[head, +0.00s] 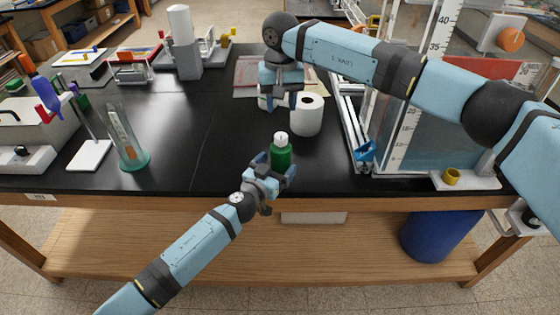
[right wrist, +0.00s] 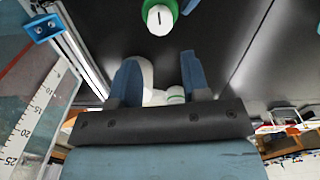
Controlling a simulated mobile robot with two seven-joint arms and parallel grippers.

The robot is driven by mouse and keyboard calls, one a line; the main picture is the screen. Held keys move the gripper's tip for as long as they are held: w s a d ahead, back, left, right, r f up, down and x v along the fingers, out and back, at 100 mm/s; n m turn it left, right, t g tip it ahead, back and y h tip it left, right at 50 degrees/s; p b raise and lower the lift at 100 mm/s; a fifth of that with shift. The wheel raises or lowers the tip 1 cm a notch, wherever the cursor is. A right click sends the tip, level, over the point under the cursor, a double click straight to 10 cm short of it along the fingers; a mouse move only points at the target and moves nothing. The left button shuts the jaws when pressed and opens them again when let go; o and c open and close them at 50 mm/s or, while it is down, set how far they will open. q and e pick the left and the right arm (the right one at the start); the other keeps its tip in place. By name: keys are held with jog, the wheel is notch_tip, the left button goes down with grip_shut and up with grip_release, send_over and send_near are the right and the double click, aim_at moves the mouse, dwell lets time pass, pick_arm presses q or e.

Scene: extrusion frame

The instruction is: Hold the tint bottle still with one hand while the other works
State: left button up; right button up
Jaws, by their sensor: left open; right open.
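A green bottle with a white cap (head: 281,153) stands upright on the black bench near its front edge. Its cap and green shoulder (right wrist: 160,18) show at the top of the right wrist view. My left gripper (head: 276,168) is open at the bottle's near side, its fingertips to either side of the lower body; contact cannot be told. My right gripper (head: 281,102) is open and points down behind the bottle. Its fingers also show in the right wrist view (right wrist: 160,78). A white and green item (right wrist: 175,95) shows between and beyond these fingers, mostly hidden.
A white roll (head: 306,116) stands close beside my right gripper. A clear ruled panel in a metal frame (head: 408,130) stands to the right, with a blue bracket (head: 365,151). A glass cylinder (head: 127,140) stands at left. The bench between cylinder and bottle is clear.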

pick_arm(q)
jog(key=shift+x, duration=1.15)
